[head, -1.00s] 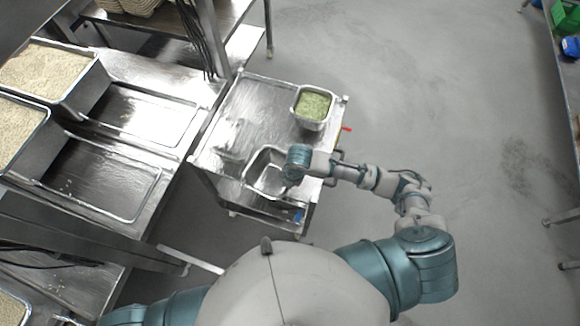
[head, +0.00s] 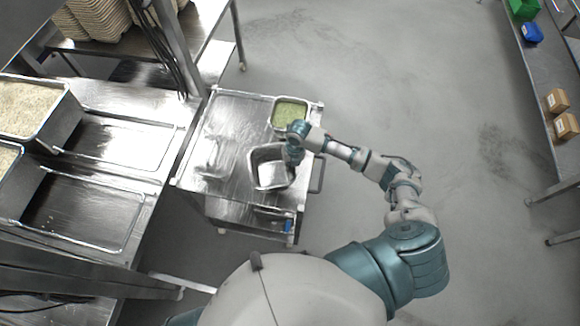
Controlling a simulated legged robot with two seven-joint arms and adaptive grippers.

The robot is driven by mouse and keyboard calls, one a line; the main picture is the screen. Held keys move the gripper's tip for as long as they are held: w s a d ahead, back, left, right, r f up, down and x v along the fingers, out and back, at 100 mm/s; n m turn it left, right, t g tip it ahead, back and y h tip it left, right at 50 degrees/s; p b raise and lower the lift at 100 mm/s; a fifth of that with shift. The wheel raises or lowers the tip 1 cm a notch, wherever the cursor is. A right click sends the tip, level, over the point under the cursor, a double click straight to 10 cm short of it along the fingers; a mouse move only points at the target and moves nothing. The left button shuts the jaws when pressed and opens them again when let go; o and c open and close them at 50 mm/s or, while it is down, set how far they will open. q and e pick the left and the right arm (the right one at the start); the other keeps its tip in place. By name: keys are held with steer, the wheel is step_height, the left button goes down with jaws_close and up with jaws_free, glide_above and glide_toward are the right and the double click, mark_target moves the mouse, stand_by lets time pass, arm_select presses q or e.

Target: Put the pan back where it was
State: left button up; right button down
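An empty metal pan (head: 252,170) is over the right front part of the steel cart top (head: 205,160). My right gripper (head: 293,160) is at the pan's right rim and appears shut on it; the fingertips are small and partly hidden. I cannot tell whether the pan touches the cart top. A second metal pan with green contents (head: 290,113) stands at the cart's back right corner, just behind the empty pan. My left gripper is out of view; only a bit of my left upper arm shows at the bottom.
A steel counter on the left holds rice-filled pans (head: 28,105) and two shallow empty trays (head: 80,212). A rack with stacked beige containers (head: 98,18) stands at the back left. A shelf with cardboard boxes (head: 565,126) is at the far right. The grey floor between is clear.

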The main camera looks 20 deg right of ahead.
steer(key=shift+w+d+f, duration=0.15)
steer(key=shift+w+d, duration=0.05)
steer(key=shift+d, duration=0.2)
steer(key=shift+w+d+f, duration=0.1)
steer(key=shift+w+d, duration=0.05)
steer(key=shift+d, duration=0.25)
steer(key=f, duration=0.1)
steer(key=d+f, duration=0.1)
steer(key=f, duration=0.1)
steer(key=shift+f, duration=0.15)
steer(key=shift+a, duration=0.15)
steer(key=shift+s+a, duration=0.1)
steer(key=shift+a, duration=0.1)
steer(key=c, duration=1.3)
jaws_free()
steer(key=shift+a, duration=0.5)
steer(key=shift+d+r, duration=0.3)
steer(key=shift+d, duration=0.05)
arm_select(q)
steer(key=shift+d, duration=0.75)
arm_select(e)
steer(key=shift+s+d+r, duration=0.1)
steer(key=shift+d+r, duration=0.15)
steer(key=shift+r, duration=1.65)
steer(key=shift+d+r, duration=0.2)
steer(key=shift+r, duration=1.7)
steer(key=shift+s+d+r, duration=0.1)
steer(key=shift+d+r, duration=0.15)
steer(key=shift+r, duration=1.65)
